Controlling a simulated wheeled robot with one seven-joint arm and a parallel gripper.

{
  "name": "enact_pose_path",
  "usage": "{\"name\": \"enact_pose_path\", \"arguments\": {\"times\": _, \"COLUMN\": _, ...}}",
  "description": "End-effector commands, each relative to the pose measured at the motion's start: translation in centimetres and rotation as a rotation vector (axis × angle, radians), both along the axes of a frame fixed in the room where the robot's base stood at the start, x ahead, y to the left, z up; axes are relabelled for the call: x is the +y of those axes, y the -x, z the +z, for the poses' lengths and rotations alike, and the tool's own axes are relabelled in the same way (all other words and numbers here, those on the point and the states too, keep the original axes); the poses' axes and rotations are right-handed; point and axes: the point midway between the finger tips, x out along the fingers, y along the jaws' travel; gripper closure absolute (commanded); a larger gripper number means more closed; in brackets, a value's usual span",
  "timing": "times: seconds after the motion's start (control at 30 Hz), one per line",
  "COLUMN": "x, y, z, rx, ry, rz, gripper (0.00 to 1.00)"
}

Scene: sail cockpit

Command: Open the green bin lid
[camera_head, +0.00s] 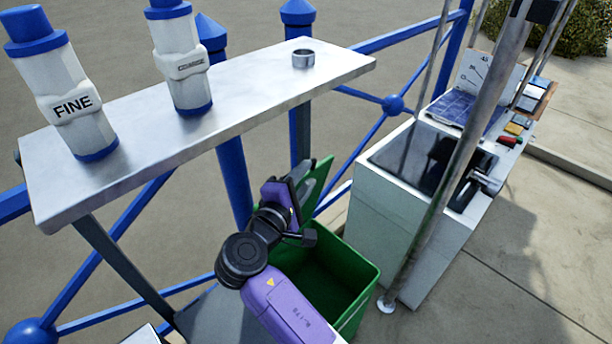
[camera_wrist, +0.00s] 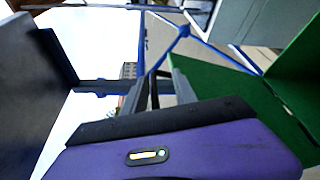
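The green bin (camera_head: 345,285) stands under the shelf, and its dark green inside shows from above. Its green lid (camera_head: 322,172) stands raised and steeply tilted at the back of the opening. My gripper (camera_head: 302,172) is at the lid's left side, above the bin's back left edge. In the wrist view my gripper's two grey fingers (camera_wrist: 160,72) have a narrow gap between them, with nothing visibly held. Green panels of the bin (camera_wrist: 225,85) fill the right of that view. My purple hand hides part of the lid and bin, so contact cannot be told.
A metal shelf (camera_head: 235,95) with two white-and-blue bottles (camera_head: 68,95) (camera_head: 182,65) and a metal ring (camera_head: 303,59) overhangs the bin's left. A white console (camera_head: 385,225) and a slanted pole (camera_head: 450,170) stand close on the right. Blue rails (camera_head: 370,130) run behind.

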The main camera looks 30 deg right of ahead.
Motion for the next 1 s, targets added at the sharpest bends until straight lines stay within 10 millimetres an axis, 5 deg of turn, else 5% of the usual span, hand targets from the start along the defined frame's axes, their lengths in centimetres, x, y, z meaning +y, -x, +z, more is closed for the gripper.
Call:
{"name": "enact_pose_path", "arguments": {"times": 0.43, "x": 5.1, "y": 3.9, "z": 0.6, "rx": 0.001, "ry": -0.001, "rz": 0.005, "gripper": 0.67}}
{"name": "enact_pose_path", "arguments": {"times": 1.0, "x": 5.5, "y": 4.3, "z": 0.7, "rx": 0.001, "ry": 0.0, "rz": 0.003, "gripper": 0.67}}
